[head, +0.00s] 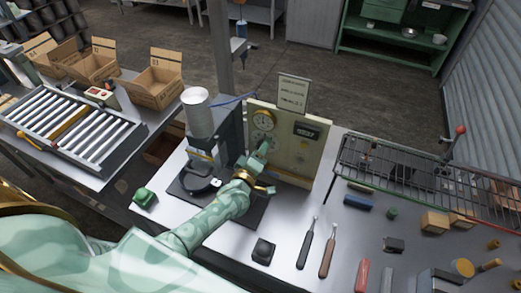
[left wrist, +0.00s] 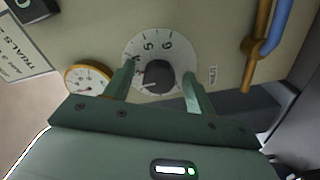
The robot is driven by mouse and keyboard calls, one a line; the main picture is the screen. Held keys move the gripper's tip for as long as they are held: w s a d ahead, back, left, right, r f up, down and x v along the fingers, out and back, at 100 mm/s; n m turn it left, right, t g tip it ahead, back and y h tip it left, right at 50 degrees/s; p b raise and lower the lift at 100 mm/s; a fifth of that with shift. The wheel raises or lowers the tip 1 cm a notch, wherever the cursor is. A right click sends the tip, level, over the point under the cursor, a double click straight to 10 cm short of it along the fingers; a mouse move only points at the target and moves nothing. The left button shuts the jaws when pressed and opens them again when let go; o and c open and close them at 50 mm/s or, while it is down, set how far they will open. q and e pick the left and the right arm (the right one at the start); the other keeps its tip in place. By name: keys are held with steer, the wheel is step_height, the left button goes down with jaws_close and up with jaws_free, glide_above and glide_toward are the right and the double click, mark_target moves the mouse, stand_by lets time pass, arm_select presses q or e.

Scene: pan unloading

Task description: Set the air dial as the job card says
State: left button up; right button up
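The cream control panel (head: 298,157) stands at the back of the bench, with a job card (head: 293,92) above it; the card's text is too small to read in the head view. In the left wrist view the air dial (left wrist: 155,45) is a white numbered disc with a black knob (left wrist: 158,75); 5 and 6 show near its top. My left gripper (left wrist: 160,80) is open, one finger on each side of the knob, with no clear contact seen. In the head view my left gripper (head: 262,152) hides the dial. My right gripper is not in view.
A round gauge (head: 263,119) and a dark display (head: 306,132) are on the panel. A machine with a white cylinder (head: 196,97) stands left of it. A wire rack (head: 410,165) is at right. Screwdrivers (head: 306,243), blocks and a green button box (head: 145,197) lie on the bench.

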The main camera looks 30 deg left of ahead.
arm_select(q)
steer(key=s, duration=1.6)
steer(key=shift+s+d, duration=0.2)
steer(key=shift+d, duration=0.25)
